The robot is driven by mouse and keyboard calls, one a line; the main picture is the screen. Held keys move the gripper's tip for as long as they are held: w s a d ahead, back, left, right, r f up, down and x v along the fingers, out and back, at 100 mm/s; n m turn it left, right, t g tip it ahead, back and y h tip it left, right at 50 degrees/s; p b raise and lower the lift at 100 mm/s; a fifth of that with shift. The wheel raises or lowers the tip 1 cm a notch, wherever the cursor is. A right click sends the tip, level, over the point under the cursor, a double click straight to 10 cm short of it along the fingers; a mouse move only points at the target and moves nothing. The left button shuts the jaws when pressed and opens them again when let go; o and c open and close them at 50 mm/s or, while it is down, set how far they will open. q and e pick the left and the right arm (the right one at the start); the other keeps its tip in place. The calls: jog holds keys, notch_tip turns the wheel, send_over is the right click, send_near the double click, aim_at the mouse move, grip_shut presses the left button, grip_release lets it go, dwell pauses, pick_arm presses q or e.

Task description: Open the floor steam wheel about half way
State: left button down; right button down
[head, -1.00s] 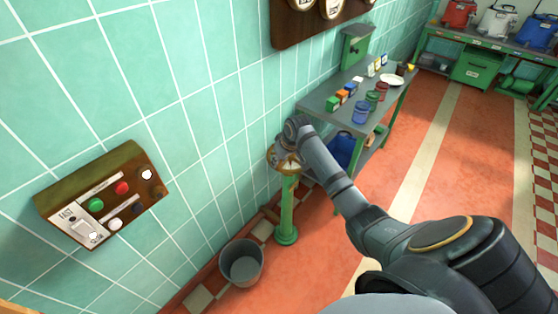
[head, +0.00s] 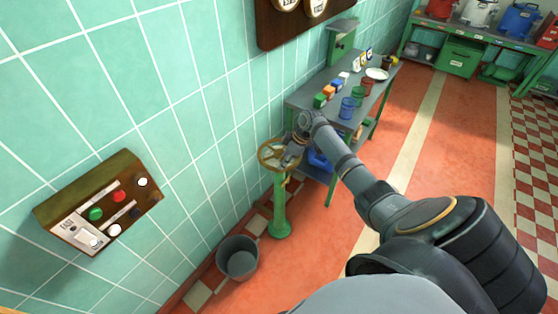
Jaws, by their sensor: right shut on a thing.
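The floor steam wheel is a brass handwheel (head: 268,153) on top of a green pedestal (head: 280,208) by the tiled wall. My right arm reaches in from the lower right. My right gripper (head: 289,160) is at the wheel's right side, shut on its rim. The fingertips are small and partly hidden against the wheel. How far the wheel is turned cannot be told. My left gripper is not in view.
A grey bucket (head: 238,257) stands on the floor left of the pedestal. A grey worktable (head: 318,95) with jars and small boxes stands close behind my right arm. A control panel (head: 98,203) is on the wall. Red floor to the right is clear.

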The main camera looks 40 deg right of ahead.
jog(key=shift+s+d, duration=0.2)
jog(key=shift+d, duration=0.4)
jog(key=shift+d+r, duration=0.1)
jog(key=c, duration=1.1)
grip_release()
jog(key=v, duration=1.1)
jog(key=shift+s+r, duration=0.25)
jog(key=shift+r, duration=0.1)
jog(key=shift+d, duration=0.1)
